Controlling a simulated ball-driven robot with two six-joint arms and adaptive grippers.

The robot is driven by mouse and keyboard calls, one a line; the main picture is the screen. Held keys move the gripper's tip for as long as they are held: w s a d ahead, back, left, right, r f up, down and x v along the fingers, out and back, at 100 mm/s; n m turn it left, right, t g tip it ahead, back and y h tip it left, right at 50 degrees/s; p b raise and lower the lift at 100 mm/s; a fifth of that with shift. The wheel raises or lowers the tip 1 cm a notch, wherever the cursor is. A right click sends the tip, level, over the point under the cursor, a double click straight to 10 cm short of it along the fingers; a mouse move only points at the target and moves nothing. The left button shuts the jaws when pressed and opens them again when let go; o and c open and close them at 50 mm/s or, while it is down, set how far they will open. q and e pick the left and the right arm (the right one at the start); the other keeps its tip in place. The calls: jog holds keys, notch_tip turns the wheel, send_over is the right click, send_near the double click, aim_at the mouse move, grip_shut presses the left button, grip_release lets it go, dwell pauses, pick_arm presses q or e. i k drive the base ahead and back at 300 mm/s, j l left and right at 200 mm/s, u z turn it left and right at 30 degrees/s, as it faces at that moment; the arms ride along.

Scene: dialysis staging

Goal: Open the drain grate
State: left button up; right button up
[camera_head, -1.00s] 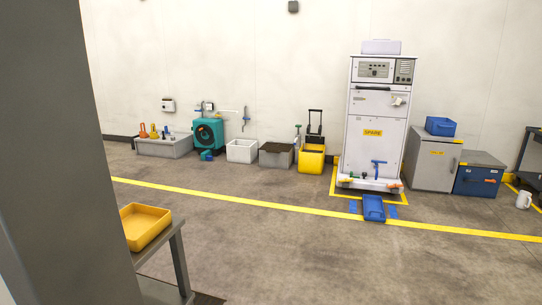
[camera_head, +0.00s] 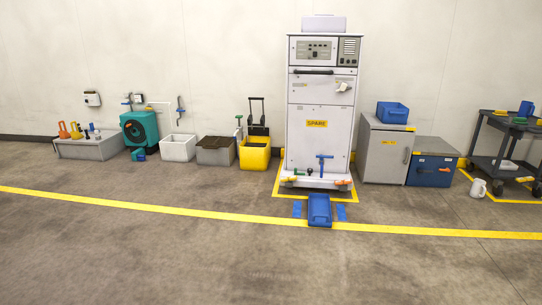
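A low grey basin with a dark brown, grate-like top (camera_head: 215,144) stands against the back wall, between a white tub (camera_head: 178,148) and a yellow bucket (camera_head: 254,158). It may be the drain grate, but it is too small and far off to be sure. I see no handle or opening on it. Neither of my grippers shows in the view.
A white cabinet marked SPARE (camera_head: 318,125) stands right of centre, with a blue tray (camera_head: 319,211) on the floor before it. A teal machine (camera_head: 139,127) stands left. A dark cart (camera_head: 515,145) is at right. The foreground floor is clear.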

aim_at(208, 141)
jog(key=i+j+u, duration=0.15)
jog(key=i, duration=0.45)
jog(key=i+u, duration=0.2)
jog(key=i, duration=0.45)
jog(key=i+l+u, duration=0.15)
jog(key=i, duration=0.45)
jog(key=i+l+u, duration=0.15)
jog(key=i, duration=0.45)
